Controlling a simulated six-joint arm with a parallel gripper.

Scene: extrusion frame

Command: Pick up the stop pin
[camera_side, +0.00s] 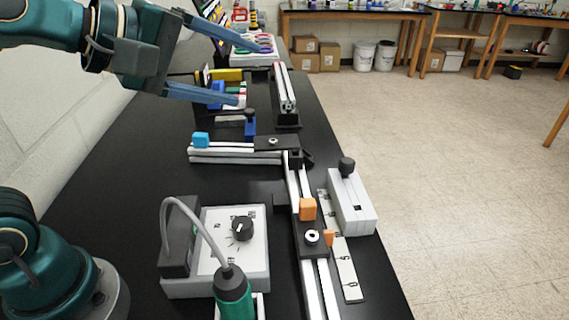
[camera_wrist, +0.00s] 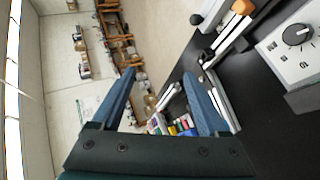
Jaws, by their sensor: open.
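I cannot tell for sure which part is the stop pin. A black-headed pin (camera_side: 346,166) stands upright in a light grey block (camera_side: 352,203) to the right of the aluminium rail; this is the likeliest one. My gripper (camera_side: 255,74) is open and empty, high at the upper left, well away from that block. In the wrist view my gripper (camera_wrist: 159,75) shows two blue fingers spread wide with nothing between them. The grey block is partly in the wrist view at the top (camera_wrist: 209,12).
A control box with a dial (camera_side: 242,229) and a green-handled tool (camera_side: 233,293) stand in front. Coloured parts lie farther back. Bare black table shows at left.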

